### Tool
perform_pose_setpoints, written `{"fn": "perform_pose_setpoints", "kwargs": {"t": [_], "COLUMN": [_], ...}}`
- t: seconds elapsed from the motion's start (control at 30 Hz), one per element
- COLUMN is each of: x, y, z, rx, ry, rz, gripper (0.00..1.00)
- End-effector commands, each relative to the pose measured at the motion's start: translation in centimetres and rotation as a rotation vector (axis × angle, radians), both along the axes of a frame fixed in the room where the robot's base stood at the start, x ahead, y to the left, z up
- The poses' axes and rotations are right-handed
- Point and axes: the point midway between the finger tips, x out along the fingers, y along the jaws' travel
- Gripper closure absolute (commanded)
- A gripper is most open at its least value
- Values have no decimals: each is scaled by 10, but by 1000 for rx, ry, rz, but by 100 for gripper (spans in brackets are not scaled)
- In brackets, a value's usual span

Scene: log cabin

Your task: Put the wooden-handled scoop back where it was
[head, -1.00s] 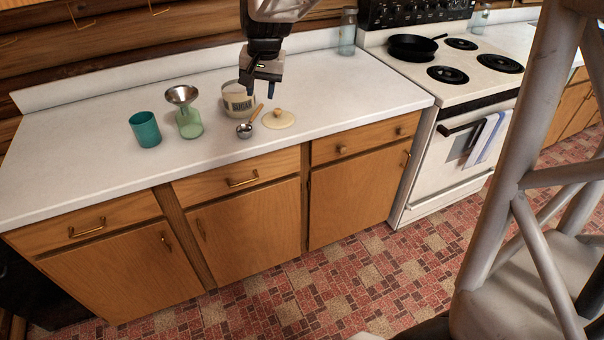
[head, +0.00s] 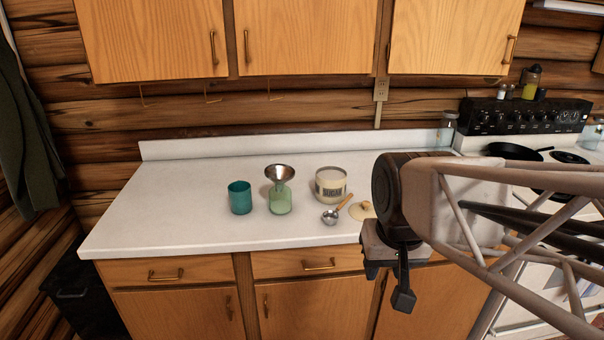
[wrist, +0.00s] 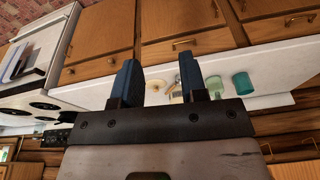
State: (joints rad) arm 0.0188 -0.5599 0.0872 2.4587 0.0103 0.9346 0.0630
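The scoop (head: 331,216) lies on the white counter, with a round metal bowl and a wooden handle (head: 346,202) pointing back and right. It lies just in front of the sugar jar (head: 330,186), which stands uncovered. The round cream lid (head: 362,210) with a knob lies flat to the right of the scoop. My gripper (head: 390,285) is at the right, in front of the counter edge and apart from these things. In the wrist view its fingers (wrist: 159,80) are spread with nothing held; the lid (wrist: 156,87) shows between them, and the scoop is mostly hidden by a finger.
A teal cup (head: 240,198) and a green bottle (head: 281,199) with a metal funnel (head: 279,173) stand left of the jar. Thin hooks (head: 275,96) hang empty on the log wall under the cabinets (head: 305,35). The stove with a black pan (head: 512,151) is right. The left counter is clear.

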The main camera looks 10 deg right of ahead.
Motion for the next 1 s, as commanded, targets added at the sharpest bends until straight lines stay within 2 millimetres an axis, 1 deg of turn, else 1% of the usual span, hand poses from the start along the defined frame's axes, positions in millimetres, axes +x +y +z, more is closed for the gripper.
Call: {"fn": "perform_pose_setpoints", "kwargs": {"t": [0.03, 0.1, 0.2, 0.3, 0.43, 1.0], "x": [-11, -23, -36, -42, -45, -44], "y": [0, 1, 1, 1, 1, 1], "z": [-3, -6, -10, -13, -14, -14], "rx": [-7, -15, -23, -28, -30, -30], "ry": [-4, -7, -10, -10, -11, -11], "rz": [15, 31, 50, 60, 64, 64], "gripper": [61, 61, 61, 61, 61, 61]}}
